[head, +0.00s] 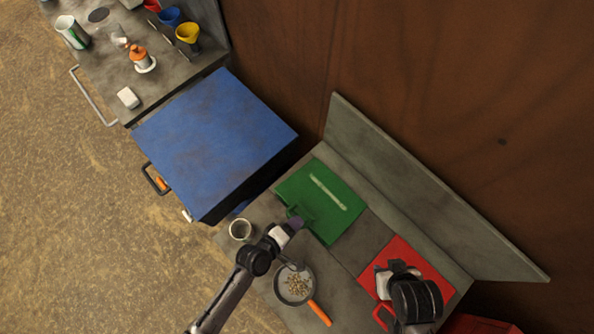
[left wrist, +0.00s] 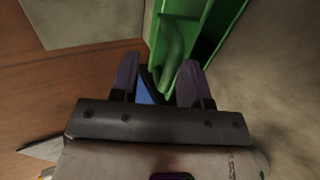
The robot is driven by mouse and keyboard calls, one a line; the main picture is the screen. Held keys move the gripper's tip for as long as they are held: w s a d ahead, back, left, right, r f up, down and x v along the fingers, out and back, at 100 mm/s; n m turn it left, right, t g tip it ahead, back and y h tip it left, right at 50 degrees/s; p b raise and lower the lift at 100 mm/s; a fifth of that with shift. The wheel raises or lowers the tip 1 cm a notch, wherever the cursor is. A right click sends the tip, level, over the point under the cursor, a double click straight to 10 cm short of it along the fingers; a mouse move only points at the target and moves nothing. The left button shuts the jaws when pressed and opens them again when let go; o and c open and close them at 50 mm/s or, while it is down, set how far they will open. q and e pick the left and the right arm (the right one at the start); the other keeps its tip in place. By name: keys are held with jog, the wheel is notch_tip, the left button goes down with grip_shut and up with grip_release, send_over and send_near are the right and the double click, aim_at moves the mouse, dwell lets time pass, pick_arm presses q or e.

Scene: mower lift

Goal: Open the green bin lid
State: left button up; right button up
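The green bin lid (head: 316,181) is a flat green panel with a pale strip, set in the grey counter in the head view. Its green handle (head: 300,213) is at the near left edge, and it also shows large in the left wrist view (left wrist: 173,50). My left gripper (head: 297,223) is at that handle; in the left wrist view (left wrist: 160,80) its purple fingers are apart, with the handle's end between or just beyond them, nearer the right finger. Contact cannot be told. My right gripper (head: 388,268) is over the red lid (head: 421,263), its fingertips unclear.
A pan with an orange handle (head: 296,285) and a cup (head: 240,230) sit on the counter near my left arm. A blue box (head: 215,130) stands left of the green lid. A grey back panel (head: 420,190) rises behind the counter.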

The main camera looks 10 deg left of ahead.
pick_arm(q)
jog(key=p+v, duration=0.5)
jog(key=v, duration=0.8)
dwell(0.8)
jog(key=shift+p, duration=0.3)
dwell(0.5)
